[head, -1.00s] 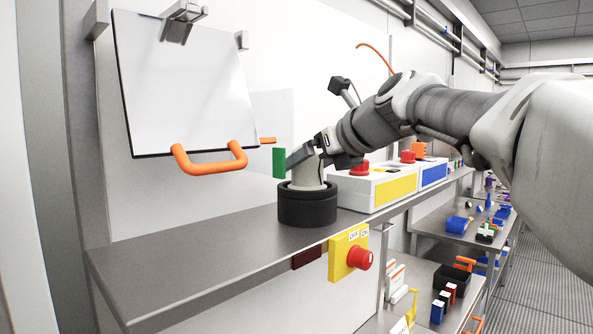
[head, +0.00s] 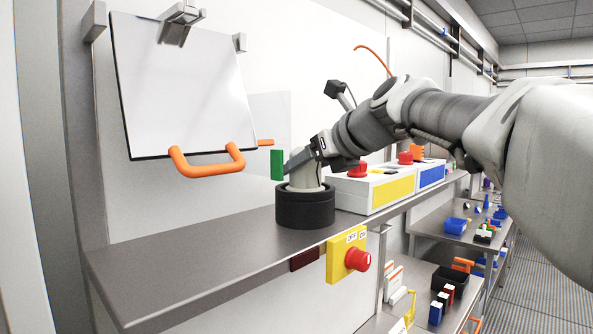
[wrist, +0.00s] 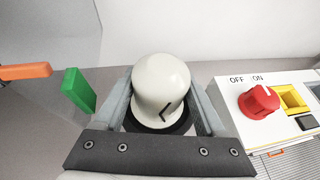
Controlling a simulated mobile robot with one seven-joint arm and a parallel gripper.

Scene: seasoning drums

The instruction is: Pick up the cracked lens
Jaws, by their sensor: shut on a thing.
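The cracked lens (wrist: 162,88) is a pale cream dome with a black crack mark on its front. In the head view the lens (head: 305,174) stands upright in a round black base (head: 305,208) on the steel shelf. My gripper (wrist: 163,108) has one finger on each side of the lens and is shut on it. In the head view my gripper (head: 303,162) comes down on the lens from the upper right, hiding part of its top. The black base (wrist: 185,123) shows just below the lens in the wrist view.
A white control box (head: 375,187) with red knobs stands close to the right of the base. A green block (head: 277,164) and a hanging white panel with an orange handle (head: 207,165) are to the left. The shelf's left part (head: 180,262) is clear.

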